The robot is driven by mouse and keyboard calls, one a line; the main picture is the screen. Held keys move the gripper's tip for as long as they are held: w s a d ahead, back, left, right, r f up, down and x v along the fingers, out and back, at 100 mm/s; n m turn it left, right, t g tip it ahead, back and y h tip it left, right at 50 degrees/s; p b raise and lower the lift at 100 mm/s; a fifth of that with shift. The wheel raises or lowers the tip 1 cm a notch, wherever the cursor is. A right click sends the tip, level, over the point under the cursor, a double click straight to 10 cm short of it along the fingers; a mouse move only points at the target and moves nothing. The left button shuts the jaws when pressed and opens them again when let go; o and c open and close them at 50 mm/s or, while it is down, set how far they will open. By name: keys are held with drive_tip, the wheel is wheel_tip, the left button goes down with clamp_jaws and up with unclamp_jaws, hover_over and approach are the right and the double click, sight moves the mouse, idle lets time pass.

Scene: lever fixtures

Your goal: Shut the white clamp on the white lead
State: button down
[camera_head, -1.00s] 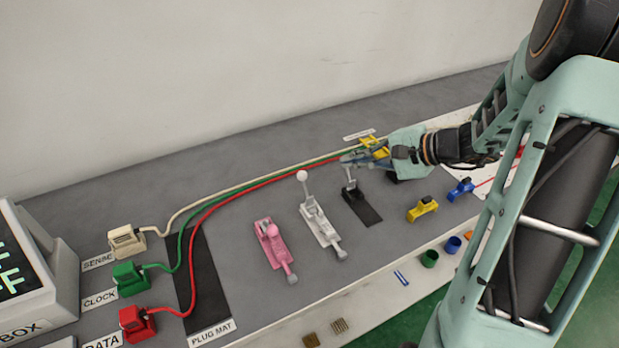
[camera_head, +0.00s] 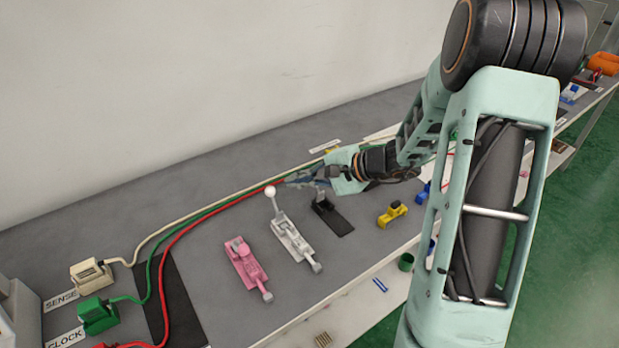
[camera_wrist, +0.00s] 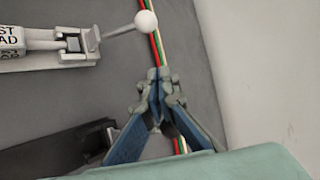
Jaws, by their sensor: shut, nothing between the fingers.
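The white clamp (camera_head: 292,238) is on the grey bench between the pink and black clamps. Its lever stands up, tilted back toward the wall, with a white ball knob (camera_head: 270,191) on top. The wrist view shows the clamp (camera_wrist: 75,46) at upper left and the knob (camera_wrist: 146,21) at top centre. My gripper (camera_wrist: 160,80) is shut and empty, its tips close to the knob but apart from it. A cream-white cable (camera_head: 185,217) runs along the back of the bench. At the clamp's end is a white piece with a partly cut-off label (camera_wrist: 11,38).
The pink clamp (camera_head: 247,264) is to the left. The black clamp (camera_head: 334,217) is to the right, near my gripper. A yellow clamp (camera_head: 392,214) is farther right. Red (camera_head: 200,219) and green (camera_head: 163,252) cables run behind the clamps, under my gripper.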

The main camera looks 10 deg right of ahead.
sight(274, 203)
drive_tip(key=shift+x, duration=1.2)
drive_tip(key=shift+a, duration=0.4)
drive_tip(key=shift+s+a+r, duration=0.2)
drive_tip(key=shift+s+r, duration=0.1)
drive_tip(key=shift+s, duration=0.25)
drive_tip(key=shift+s+a+r, duration=0.2)
drive_tip(key=shift+s+r, duration=0.05)
drive_tip(key=shift+s, duration=0.25)
drive_tip(key=shift+s+a+r+p, duration=0.2)
drive_tip(key=shift+s+p, duration=0.1)
drive_tip(key=shift+s, duration=0.15)
drive_tip(key=shift+f+b, duration=0.25)
drive_tip(key=shift+b, duration=0.6)
drive_tip(key=shift+s+r, duration=0.15)
drive_tip(key=shift+r, duration=0.05)
drive_tip(key=shift+b, duration=0.4)
